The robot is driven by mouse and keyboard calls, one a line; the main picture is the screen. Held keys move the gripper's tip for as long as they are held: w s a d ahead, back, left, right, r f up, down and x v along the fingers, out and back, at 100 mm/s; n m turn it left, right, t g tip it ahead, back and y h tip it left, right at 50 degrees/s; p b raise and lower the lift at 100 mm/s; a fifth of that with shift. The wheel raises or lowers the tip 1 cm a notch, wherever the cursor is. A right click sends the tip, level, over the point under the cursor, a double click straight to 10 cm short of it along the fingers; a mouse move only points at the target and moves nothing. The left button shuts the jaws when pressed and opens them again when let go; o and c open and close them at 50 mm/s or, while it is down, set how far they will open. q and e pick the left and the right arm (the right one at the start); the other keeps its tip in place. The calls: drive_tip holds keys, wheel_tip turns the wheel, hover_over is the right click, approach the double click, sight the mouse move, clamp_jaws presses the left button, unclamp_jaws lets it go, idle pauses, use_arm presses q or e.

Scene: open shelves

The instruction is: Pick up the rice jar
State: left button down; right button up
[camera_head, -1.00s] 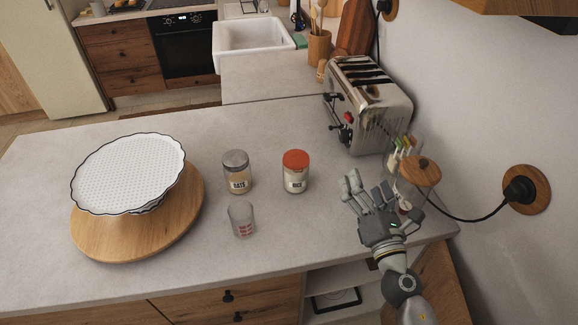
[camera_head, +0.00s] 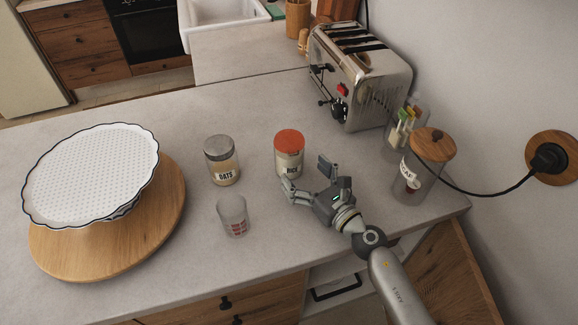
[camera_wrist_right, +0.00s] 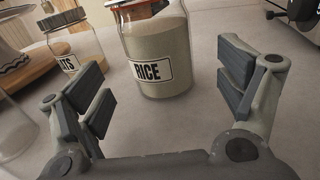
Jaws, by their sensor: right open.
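The rice jar (camera_head: 289,157) stands upright on the grey counter, a clear jar with a red lid and a RICE label. My right gripper (camera_head: 307,176) is open just in front of the jar, slightly to its right. In the right wrist view the jar (camera_wrist_right: 160,50) stands ahead, between and beyond the open fingers of the right gripper (camera_wrist_right: 167,85). The fingers do not touch it as far as I can see. The top of its lid is cut off there. My left gripper is not in view.
The oats jar (camera_head: 222,163) stands left of the rice jar, with a measuring cup (camera_head: 233,217) in front of it. A toaster (camera_head: 362,85) and a wooden-lidded jar (camera_head: 420,170) stand to the right. A round wooden board (camera_head: 60,258) bears white plates on the left.

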sight(298, 166)
drive_tip(key=shift+w+a, duration=0.45)
drive_tip(key=shift+w, duration=0.15)
drive_tip(key=x, duration=0.4)
drive_tip(key=shift+w+a, duration=0.1)
drive_tip(key=shift+w, duration=0.05)
drive_tip(key=shift+w+a, duration=0.25)
drive_tip(key=shift+w, duration=0.05)
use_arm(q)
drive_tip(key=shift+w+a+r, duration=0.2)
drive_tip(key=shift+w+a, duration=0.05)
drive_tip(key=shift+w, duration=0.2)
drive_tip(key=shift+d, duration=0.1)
use_arm(e)
drive_tip(key=shift+c, duration=1.2)
drive_tip(key=c, duration=1.2)
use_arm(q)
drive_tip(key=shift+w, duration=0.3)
use_arm(e)
drive_tip(key=shift+r, duration=0.15)
drive_tip(key=shift+c, duration=0.4)
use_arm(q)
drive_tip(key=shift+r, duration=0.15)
use_arm(e)
drive_tip(key=shift+r, duration=0.1)
